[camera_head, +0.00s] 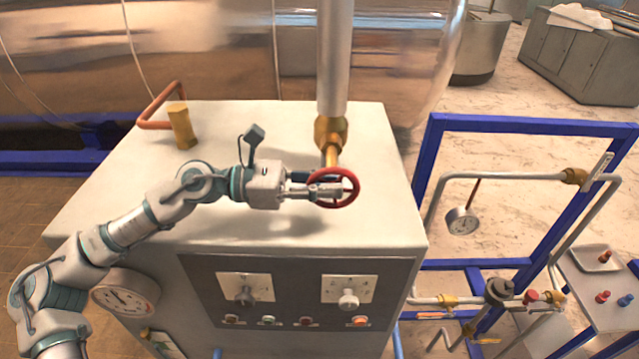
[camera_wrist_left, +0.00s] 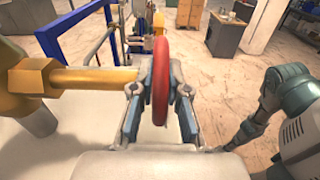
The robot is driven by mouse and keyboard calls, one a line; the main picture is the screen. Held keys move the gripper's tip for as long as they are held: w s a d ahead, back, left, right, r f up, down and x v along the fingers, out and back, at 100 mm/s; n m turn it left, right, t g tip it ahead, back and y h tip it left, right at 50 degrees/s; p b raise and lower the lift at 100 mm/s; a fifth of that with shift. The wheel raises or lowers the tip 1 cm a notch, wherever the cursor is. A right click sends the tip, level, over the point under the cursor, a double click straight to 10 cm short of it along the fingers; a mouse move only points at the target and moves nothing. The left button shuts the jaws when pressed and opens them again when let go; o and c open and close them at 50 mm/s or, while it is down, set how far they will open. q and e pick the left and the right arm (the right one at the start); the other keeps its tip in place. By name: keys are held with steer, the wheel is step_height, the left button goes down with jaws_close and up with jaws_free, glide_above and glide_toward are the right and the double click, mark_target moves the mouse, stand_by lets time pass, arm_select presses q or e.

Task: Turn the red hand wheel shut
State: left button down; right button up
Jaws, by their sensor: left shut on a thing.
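The red hand wheel (camera_head: 349,181) stands upright on a brass valve stem (camera_head: 331,155) above the white cabinet top. It also shows edge-on in the left wrist view (camera_wrist_left: 161,75), with the brass stem (camera_wrist_left: 95,79) running off to the left. My left gripper (camera_head: 327,188) is shut on the wheel's rim from the left. In the left wrist view its two fingers (camera_wrist_left: 160,108) lie on either side of the rim. The rim part between the fingers is partly hidden in the head view. My right gripper is not in view.
A steel pipe (camera_head: 334,60) rises above the valve. A copper pipe (camera_head: 152,108) with a brass fitting stands at the back left of the cabinet top (camera_head: 100,210). Knobs and buttons sit on the dark front panel (camera_head: 300,290). A blue frame (camera_head: 425,165) stands to the right.

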arm_select(q)
steer(key=shift+d, duration=0.1)
steer(key=y, duration=0.2)
steer(key=shift+d+y, duration=0.25)
steer(key=shift+y, duration=0.15)
steer(key=y, duration=0.3)
steer(key=shift+d+f+y, duration=0.1)
steer(key=shift+d+y, duration=0.2)
steer(key=y, duration=0.6)
steer(key=shift+d+f, duration=0.3)
steer(key=y, duration=0.6)
steer(key=shift+f+y, duration=0.15)
steer(key=shift+y, duration=0.25)
steer(key=shift+f+y, duration=0.15)
steer(key=shift+y, duration=1)
steer(key=shift+f+y, duration=0.1)
steer(key=shift+y, duration=1.05)
